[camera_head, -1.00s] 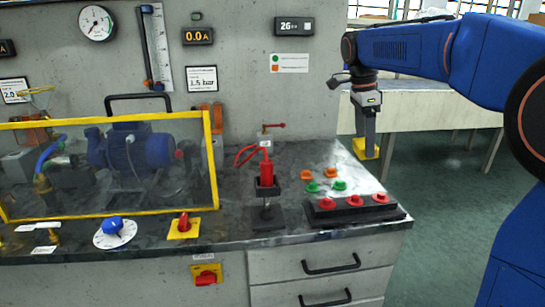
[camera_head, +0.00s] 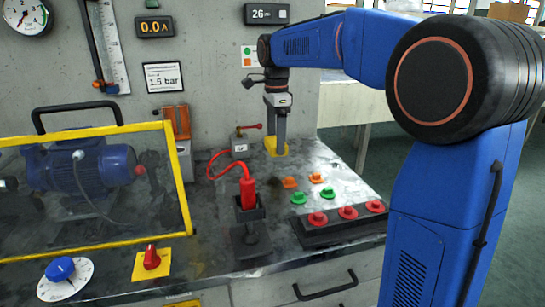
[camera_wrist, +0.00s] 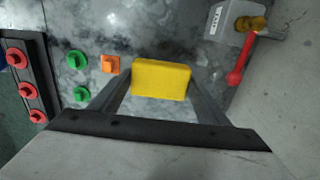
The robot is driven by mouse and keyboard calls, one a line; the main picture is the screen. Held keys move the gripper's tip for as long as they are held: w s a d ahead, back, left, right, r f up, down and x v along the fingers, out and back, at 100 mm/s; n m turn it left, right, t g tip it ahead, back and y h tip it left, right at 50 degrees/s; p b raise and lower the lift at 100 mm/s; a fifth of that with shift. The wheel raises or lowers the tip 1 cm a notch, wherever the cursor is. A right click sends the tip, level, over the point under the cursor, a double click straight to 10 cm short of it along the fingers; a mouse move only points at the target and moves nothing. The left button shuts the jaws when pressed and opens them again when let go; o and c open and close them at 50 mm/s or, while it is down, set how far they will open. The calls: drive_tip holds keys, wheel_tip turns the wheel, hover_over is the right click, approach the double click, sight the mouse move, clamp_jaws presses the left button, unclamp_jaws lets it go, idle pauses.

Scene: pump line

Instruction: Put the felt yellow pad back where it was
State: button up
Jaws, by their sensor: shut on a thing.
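The yellow felt pad (camera_head: 276,148) is at the end of my gripper (camera_head: 276,140), over the back right part of the grey bench top. In the wrist view the pad (camera_wrist: 161,80) is a flat yellow block between the two fingers of my gripper (camera_wrist: 160,95). The fingers are shut on it. I cannot tell whether the pad touches the bench top or hangs just above it.
A red-handled valve (camera_head: 242,143) stands left of the pad. Green and orange pieces (camera_head: 300,197) and a black strip with red knobs (camera_head: 346,215) lie in front. A red tool in a black stand (camera_head: 248,200) is front left.

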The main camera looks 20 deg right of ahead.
drive_tip(key=shift+f, duration=2.8)
drive_tip(key=shift+f, duration=0.1)
drive_tip(key=o, duration=1)
wheel_tip(320, 180, up, 12)
drive_tip(key=shift+r, duration=0.1)
drive_tip(key=shift+s, duration=0.1)
